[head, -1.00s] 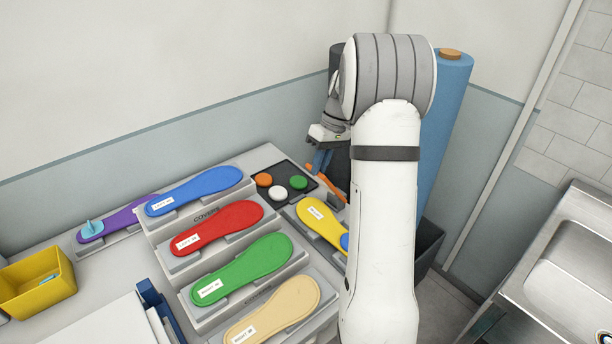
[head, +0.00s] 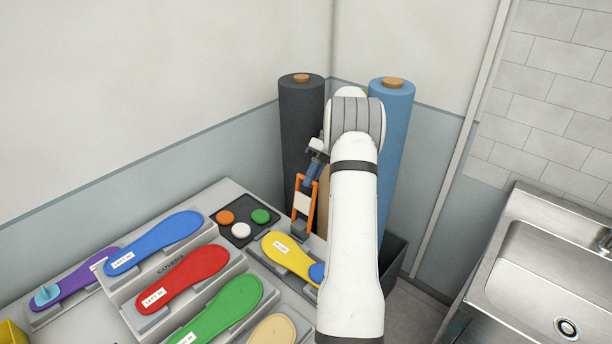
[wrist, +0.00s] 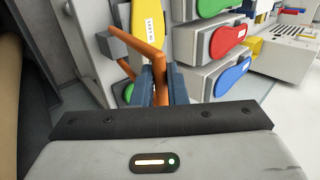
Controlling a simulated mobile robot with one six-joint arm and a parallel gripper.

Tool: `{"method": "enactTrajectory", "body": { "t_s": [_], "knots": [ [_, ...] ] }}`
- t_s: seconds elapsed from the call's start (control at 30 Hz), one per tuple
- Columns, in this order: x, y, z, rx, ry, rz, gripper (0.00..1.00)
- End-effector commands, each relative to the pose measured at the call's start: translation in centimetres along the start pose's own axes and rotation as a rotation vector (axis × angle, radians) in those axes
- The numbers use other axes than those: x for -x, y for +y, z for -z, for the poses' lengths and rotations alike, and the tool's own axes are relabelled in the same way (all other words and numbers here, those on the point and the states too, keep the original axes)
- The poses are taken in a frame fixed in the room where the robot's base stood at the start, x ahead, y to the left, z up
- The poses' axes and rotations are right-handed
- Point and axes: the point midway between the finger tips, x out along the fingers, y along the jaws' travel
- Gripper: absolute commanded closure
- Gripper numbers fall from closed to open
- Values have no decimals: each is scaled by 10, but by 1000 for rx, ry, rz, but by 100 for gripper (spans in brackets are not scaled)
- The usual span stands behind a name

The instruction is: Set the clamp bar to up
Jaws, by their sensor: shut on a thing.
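The orange clamp bar (head: 296,192) stands nearly upright at the back right corner of the bench, beside the yellow insole. My gripper (head: 313,172) is at the bar's upper end and shut on it. In the wrist view the bar (wrist: 140,48) runs between the two dark fingers (wrist: 160,86). A white panel shows between the bar's sides in the head view. My arm stands just to the right of the bar, and the bar's lower pivot is hard to make out.
A yellow insole (head: 284,256) lies in front of the bar, and a black tray (head: 241,217) with coloured discs lies to its left. A dark roll (head: 301,125) and a blue roll (head: 394,135) stand behind. A steel sink (head: 545,262) is at right.

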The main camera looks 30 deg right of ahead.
Motion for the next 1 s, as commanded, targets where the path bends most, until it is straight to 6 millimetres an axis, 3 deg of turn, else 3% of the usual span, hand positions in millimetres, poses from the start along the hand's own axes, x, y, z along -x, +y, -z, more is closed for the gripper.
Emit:
{"method": "enactTrajectory", "body": {
  "t_s": [0.03, 0.1, 0.6, 0.63, 0.77, 1.0],
  "knots": [
    [0, 13, -4, -9, 5, -8, 100],
    [2, 15, -6, -10, 6, 3, 100],
    [7, 19, -9, -11, 14, 15, 100],
    [7, 19, -9, -11, 13, 15, 83],
    [8, 19, -9, -12, 14, 16, 69],
    [8, 18, -9, -12, 16, 16, 66]
  ]
}}
